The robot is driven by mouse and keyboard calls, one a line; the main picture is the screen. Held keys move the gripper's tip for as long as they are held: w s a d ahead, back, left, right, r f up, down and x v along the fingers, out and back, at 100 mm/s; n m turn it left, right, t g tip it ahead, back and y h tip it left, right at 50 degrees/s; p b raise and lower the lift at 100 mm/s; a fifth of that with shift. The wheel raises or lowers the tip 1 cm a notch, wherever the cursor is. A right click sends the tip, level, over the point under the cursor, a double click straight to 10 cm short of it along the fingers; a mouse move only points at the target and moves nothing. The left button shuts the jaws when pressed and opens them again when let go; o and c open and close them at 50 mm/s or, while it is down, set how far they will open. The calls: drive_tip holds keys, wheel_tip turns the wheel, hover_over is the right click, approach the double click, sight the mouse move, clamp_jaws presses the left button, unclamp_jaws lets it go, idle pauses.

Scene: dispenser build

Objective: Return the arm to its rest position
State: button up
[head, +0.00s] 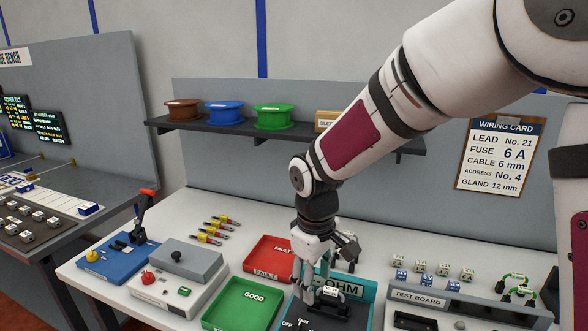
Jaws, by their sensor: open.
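My gripper (330,255) points down at the front middle of the white bench (190,215). It hangs just above a dark instrument with a teal rim (367,287), whose label partly reads "OHM". The fingers are apart, and the gripper covers part of the instrument. A small pale part shows at the fingers; I cannot tell whether they touch it. My arm reaches in from the upper right.
A red tray (262,266) and green tray (235,312) lie left of the gripper. A test board (460,306) stands to the right. The shelf (160,125) with spools runs behind my arm. A wiring card (500,158) hangs at right.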

drive_tip(key=s+d+r+m+t, duration=0.2)
drive_tip(key=s+d+r+m, duration=0.3)
drive_tip(key=s+d+r, duration=0.55)
drive_tip(key=s+d+r+m+t, duration=0.2)
drive_tip(key=s+d+r+m, duration=0.2)
drive_tip(key=s, duration=0.5)
drive_tip(key=shift+s+d+r+m+t, duration=0.2)
drive_tip(key=shift+r+m+t, duration=0.2)
drive_tip(key=shift+r, duration=0.3)
